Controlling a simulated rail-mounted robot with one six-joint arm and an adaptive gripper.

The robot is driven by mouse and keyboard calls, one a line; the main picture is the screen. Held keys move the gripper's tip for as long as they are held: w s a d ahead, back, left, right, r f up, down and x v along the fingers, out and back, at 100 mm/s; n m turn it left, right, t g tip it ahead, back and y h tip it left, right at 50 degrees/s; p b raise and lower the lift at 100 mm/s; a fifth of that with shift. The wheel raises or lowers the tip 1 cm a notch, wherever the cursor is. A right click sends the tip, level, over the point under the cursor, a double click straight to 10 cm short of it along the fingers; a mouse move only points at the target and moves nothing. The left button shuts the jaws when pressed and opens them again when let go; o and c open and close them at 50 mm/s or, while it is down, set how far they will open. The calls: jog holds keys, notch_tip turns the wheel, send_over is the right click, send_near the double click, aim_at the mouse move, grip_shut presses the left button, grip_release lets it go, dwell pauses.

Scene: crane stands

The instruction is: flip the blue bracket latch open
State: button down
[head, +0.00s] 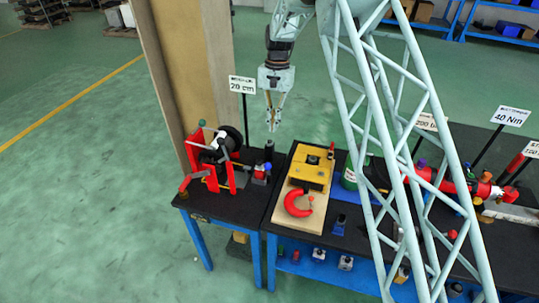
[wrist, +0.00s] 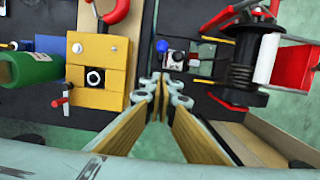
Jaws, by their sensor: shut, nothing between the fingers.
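My gripper (head: 272,124) hangs over the back of the benches, above the gap between the winch stand and the yellow fixture. In the wrist view its two fingers (wrist: 160,90) meet at the tips, shut and empty. A small blue rounded part (wrist: 162,46) sits beside a small grey-white block (wrist: 177,59) near the winch; it also shows in the head view (head: 268,167). I cannot tell for sure whether it is the blue bracket latch or how it is set. My fingers are apart from it.
A red-framed winch (head: 212,155) stands beside the block. A yellow fixture (head: 312,170) and red C-clamp (head: 297,203) lie on a wooden board on the neighbouring bench. A sign on a post (head: 242,85) rises behind the winch.

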jog(key=shift+f, duration=0.15)
dwell(0.3)
jog(key=p, duration=0.1)
send_near(269, 169)
jog(key=w+f, duration=0.4)
jog(key=shift+s+a+f+p, duration=0.15)
jog(key=shift+s+f+p, duration=0.15)
jog(key=shift+s+f, duration=0.5)
